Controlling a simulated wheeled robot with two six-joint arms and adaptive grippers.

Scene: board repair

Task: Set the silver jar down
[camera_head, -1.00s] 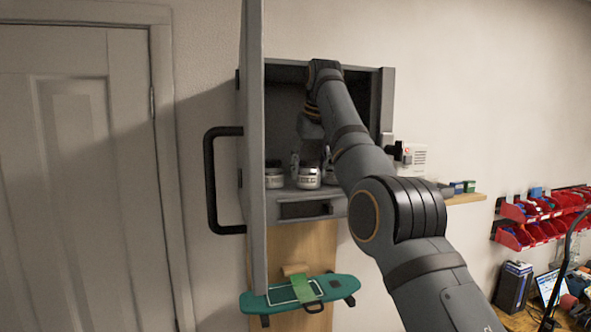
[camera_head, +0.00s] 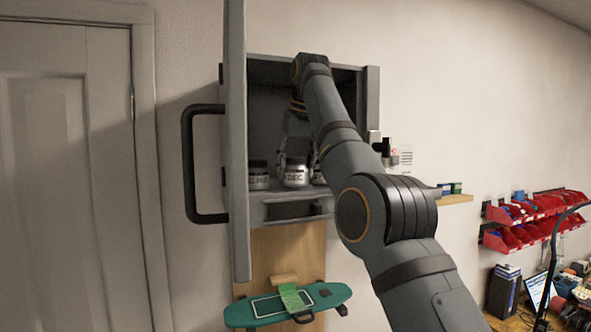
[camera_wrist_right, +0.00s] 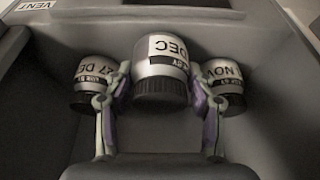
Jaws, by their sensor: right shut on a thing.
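The silver jar (camera_head: 295,174), with a dark lid and a white label reading DEC, is inside the open grey cabinet (camera_head: 373,100), at its shelf. My right gripper (camera_head: 297,160) reaches in from above and is shut on this jar. In the right wrist view the jar (camera_wrist_right: 160,62) sits between the two fingers of the gripper (camera_wrist_right: 160,88). I cannot tell whether its base touches the shelf. A similar jar (camera_wrist_right: 92,72) is on the left and another (camera_wrist_right: 222,75) on the right, both close to the fingers. My left gripper is not in view.
The cabinet door (camera_head: 236,140) stands open on the left with a black handle (camera_head: 188,165). The cabinet's side walls are close around my arm. Below hangs a teal skateboard (camera_head: 290,306). Red bins (camera_head: 530,212) are at the far right.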

